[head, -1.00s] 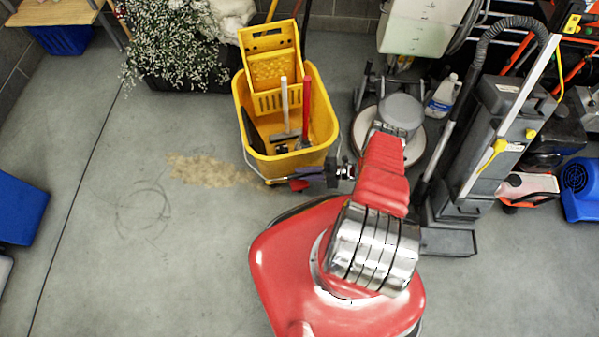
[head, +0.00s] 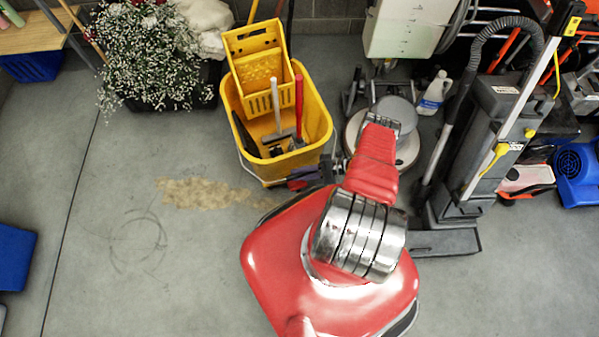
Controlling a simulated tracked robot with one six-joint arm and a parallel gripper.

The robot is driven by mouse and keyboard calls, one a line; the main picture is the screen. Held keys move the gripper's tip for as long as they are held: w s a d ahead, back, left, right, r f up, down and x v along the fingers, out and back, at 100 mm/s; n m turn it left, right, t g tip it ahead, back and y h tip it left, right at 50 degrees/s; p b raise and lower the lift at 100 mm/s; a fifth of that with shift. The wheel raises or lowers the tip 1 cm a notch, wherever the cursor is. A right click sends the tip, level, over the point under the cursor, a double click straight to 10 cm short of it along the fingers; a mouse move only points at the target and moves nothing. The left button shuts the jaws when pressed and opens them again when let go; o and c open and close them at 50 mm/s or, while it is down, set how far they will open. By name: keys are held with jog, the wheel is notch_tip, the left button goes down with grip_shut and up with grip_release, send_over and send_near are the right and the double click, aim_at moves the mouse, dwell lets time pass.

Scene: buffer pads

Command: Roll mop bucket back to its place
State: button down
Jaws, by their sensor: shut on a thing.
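The yellow mop bucket (head: 318,118) stands upright on the grey floor, a little above the picture's middle. Its yellow wringer (head: 258,52) rises at the back. A red-handled tool and a pale-handled tool (head: 277,98) stand inside the bucket. My gripper (head: 303,179) is low at the bucket's front right corner, shut on its thin wire handle. The exact grip is small and partly hidden by my red arm. The bucket's wheels are hidden.
A flowering plant (head: 150,55) stands close behind left of the bucket. A round floor machine (head: 396,112) is close on its right, with a white bottle (head: 435,92) and a grey upright machine (head: 480,140) beyond. A tan stain (head: 200,192) and scuffed ring (head: 138,245) mark the clear floor at left.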

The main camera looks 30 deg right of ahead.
jog(key=shift+w+d+r, duration=0.2)
jog(key=shift+w, duration=0.1)
jog(key=c, duration=1.9)
grip_release()
jog(key=shift+d, duration=0.15)
jog(key=shift+o, duration=1.4)
jog(key=shift+s, duration=0.2)
jog(key=shift+s+d, duration=0.1)
jog(key=v, duration=1.3)
jog(key=shift+d+f, duration=0.15)
jog(key=shift+d, duration=0.05)
jog(key=shift+s, duration=0.15)
